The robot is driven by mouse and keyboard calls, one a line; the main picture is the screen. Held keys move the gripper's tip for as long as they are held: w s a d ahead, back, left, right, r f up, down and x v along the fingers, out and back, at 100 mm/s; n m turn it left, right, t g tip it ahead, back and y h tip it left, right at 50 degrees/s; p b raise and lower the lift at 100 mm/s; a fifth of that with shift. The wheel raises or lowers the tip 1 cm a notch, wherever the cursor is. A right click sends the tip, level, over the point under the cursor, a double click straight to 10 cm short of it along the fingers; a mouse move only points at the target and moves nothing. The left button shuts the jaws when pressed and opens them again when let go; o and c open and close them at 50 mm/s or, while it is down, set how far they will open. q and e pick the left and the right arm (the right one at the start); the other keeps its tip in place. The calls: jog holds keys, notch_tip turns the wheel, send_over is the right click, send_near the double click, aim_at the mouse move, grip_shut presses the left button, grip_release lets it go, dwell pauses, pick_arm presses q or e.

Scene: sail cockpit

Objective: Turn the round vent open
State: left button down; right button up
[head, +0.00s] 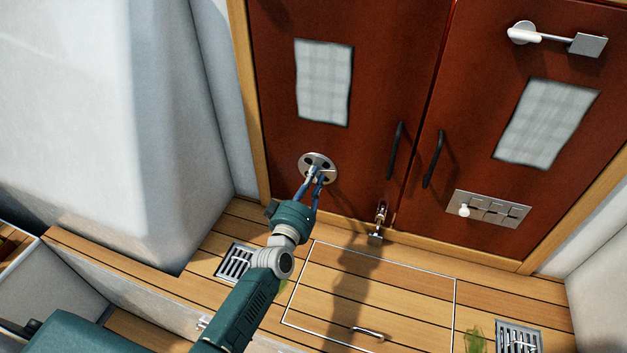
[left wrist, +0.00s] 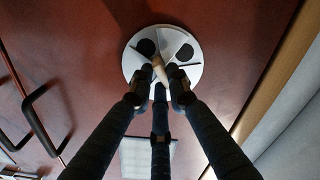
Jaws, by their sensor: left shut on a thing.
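The round vent (head: 318,168) is a silvery disc low on the left red-brown door. In the left wrist view the vent (left wrist: 186,48) shows dark openings between its pale segments. A small pale knob (left wrist: 159,70) stands out from its middle. My left gripper (head: 316,176) is at the vent in the head view. In the left wrist view its dark fingers (left wrist: 160,82) close around the knob, shut on it. The fingers hide the lower part of the disc. My right gripper is not in view.
Two black door handles (head: 394,150) and a latch (head: 380,222) are right of the vent. A sliding louvre plate (head: 487,209) with a white knob is on the right door. The wooden sole has a floor grate (head: 238,262) and a hatch with a ring pull (head: 367,333).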

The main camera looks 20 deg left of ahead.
pick_arm(q)
jog(key=shift+n, duration=0.6)
jog(key=c, duration=1.7)
grip_release()
jog(key=shift+o, duration=0.2)
jog(key=s, duration=1.2)
jog(key=shift+a, duration=0.25)
jog(key=shift+f, duration=0.1)
